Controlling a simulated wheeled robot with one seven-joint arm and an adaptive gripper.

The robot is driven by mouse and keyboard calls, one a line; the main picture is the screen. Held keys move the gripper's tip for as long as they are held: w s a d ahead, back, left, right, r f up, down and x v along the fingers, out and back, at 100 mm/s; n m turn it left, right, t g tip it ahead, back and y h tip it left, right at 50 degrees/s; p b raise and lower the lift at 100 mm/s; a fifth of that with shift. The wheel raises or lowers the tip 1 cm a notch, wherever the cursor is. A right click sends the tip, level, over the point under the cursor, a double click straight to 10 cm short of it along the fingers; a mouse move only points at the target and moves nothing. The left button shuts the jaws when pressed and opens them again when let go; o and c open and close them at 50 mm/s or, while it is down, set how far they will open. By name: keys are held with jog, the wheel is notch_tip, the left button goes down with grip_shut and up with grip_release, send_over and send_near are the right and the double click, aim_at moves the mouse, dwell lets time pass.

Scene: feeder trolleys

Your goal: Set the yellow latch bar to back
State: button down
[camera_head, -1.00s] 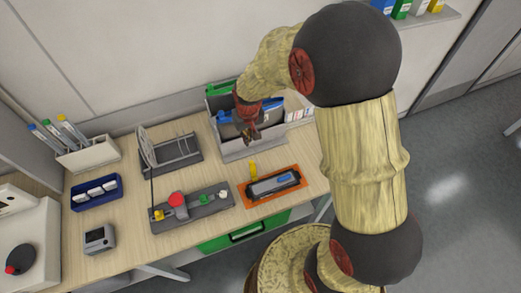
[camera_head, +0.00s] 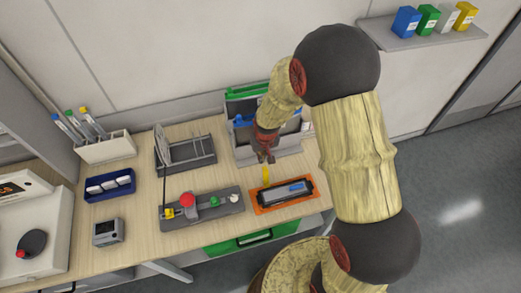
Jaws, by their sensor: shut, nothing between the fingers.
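The yellow latch bar (camera_head: 266,175) stands up at the back left of a dark feeder unit (camera_head: 284,193) on an orange base (camera_head: 257,207). My gripper (camera_head: 267,158) is shut and empty. It points down just above and behind the bar's top in the picture. The two look very close, and I cannot tell whether they touch. The bar's exact tilt is too small to make out.
A grey bin with folders (camera_head: 262,147) stands right behind my gripper. A grey control panel (camera_head: 222,207) with red, green and yellow parts lies to the left of the orange base. A wire rack (camera_head: 190,155) stands behind the panel. The front wood strip is clear.

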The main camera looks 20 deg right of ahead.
jog(key=shift+s, duration=0.6)
jog(key=shift+s+r, duration=0.25)
jog(key=shift+s, duration=0.25)
jog(key=shift+s+r, duration=0.2)
jog(key=shift+s, duration=0.3)
jog(key=shift+r+p, duration=0.1)
jog(key=shift+p, duration=0.2)
